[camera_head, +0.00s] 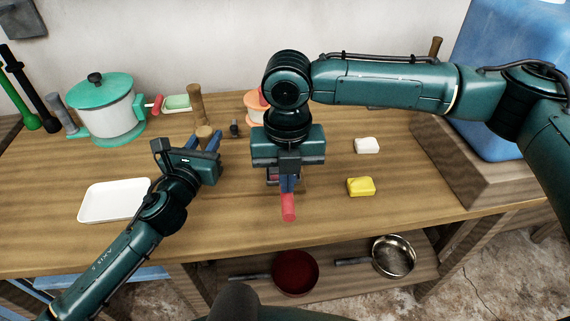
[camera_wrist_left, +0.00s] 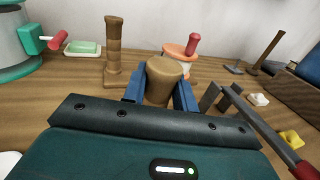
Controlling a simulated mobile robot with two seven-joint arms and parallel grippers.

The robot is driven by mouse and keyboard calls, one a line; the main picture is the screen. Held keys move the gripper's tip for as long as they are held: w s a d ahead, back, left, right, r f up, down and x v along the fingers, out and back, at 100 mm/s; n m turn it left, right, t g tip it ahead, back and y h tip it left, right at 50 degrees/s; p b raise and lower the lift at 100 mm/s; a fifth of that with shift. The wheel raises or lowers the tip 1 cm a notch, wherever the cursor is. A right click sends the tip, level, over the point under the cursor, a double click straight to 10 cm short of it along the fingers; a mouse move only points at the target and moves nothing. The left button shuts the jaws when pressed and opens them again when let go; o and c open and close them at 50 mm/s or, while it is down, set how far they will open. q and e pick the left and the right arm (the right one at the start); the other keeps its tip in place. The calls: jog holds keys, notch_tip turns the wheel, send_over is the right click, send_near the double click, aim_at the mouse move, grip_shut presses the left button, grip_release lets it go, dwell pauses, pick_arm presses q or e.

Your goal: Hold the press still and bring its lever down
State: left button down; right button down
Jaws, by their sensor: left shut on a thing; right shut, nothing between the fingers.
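The press (camera_wrist_left: 216,96) shows in the left wrist view as a dark grey frame, with its lever (camera_wrist_left: 265,132) slanting down to a red handle (camera_wrist_left: 304,171). In the head view the red handle (camera_head: 288,209) sticks out below my right gripper (camera_head: 289,188), which hides most of the press. That gripper is shut with nothing between its fingers and overlaps the handle in view; I cannot tell if they touch. My left gripper (camera_head: 208,141) is shut on a brown wooden knob (camera_wrist_left: 164,78), left of the lever. I cannot tell whether this knob belongs to the press.
A turned wooden post (camera_head: 195,104) stands behind my left gripper. A green-lidded pot (camera_head: 107,112) and a white tray (camera_head: 113,201) are at left. A white block (camera_head: 367,145) and a yellow block (camera_head: 361,186) lie right of the handle. Pans (camera_head: 296,272) sit on the lower shelf.

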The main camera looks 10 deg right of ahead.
notch_tip(320, 180, up, 9)
dwell(0.8)
pick_arm(q)
jog(key=c, duration=1)
grip_release()
jog(key=shift+c, duration=0.2)
jog(key=v, duration=1.2)
jog(key=shift+s, duration=0.1)
pick_arm(e)
jog(key=shift+s, duration=0.1)
